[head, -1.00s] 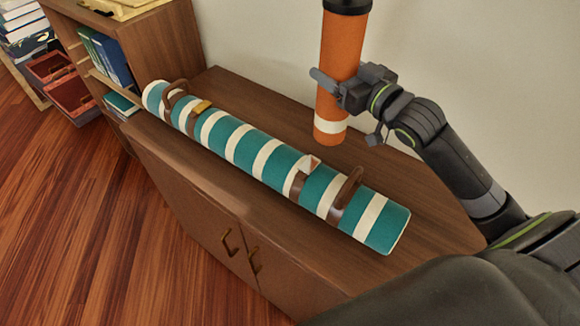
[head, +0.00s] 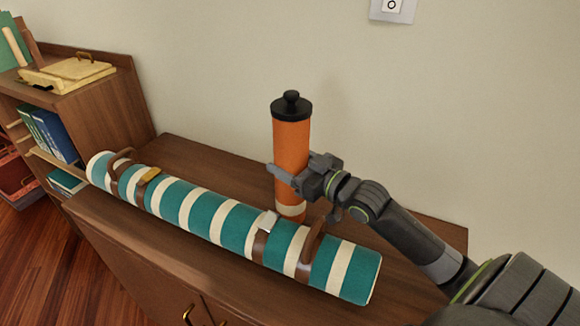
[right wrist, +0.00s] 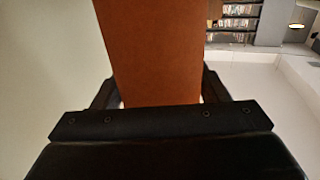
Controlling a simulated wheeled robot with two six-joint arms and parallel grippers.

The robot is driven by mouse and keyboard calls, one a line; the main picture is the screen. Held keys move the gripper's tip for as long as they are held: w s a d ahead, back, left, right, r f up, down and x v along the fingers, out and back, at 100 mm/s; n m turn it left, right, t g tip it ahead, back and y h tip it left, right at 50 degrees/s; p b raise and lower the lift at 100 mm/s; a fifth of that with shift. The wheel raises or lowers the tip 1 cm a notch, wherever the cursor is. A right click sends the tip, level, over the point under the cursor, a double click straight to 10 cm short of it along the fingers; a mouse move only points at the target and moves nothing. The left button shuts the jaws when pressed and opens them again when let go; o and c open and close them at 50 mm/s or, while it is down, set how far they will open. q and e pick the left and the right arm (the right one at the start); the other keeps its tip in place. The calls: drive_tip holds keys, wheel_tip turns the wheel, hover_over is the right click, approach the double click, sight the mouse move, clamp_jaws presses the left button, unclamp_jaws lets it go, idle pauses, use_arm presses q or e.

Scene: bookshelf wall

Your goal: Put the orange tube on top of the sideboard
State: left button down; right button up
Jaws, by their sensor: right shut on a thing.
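The orange tube (head: 291,150) has a black knobbed cap and a cream band near its foot. It is upright at the back of the wooden sideboard (head: 190,153), behind the striped roll. My right gripper (head: 285,177) is shut on the tube's lower half. The tube's foot is at or just above the top; I cannot tell if it touches, as the roll partly hides that area. In the right wrist view the tube (right wrist: 150,50) fills the middle between the fingers. My left gripper is not in view.
A long teal and cream striped roll (head: 215,219) with brown straps lies along the sideboard's front. A bookshelf (head: 110,100) with books and a yellow box (head: 68,75) stands at the left. The wall rises close behind. Bare top shows left of the tube.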

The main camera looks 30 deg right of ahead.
drive_tip(key=shift+f, duration=0.2)
drive_tip(key=o, duration=0.7)
drive_tip(key=shift+f, duration=0.1)
drive_tip(key=o, duration=0.4)
drive_tip(key=shift+r, duration=0.2)
drive_tip(key=shift+p+v, duration=1.85)
drive_tip(key=shift+v, duration=1.95)
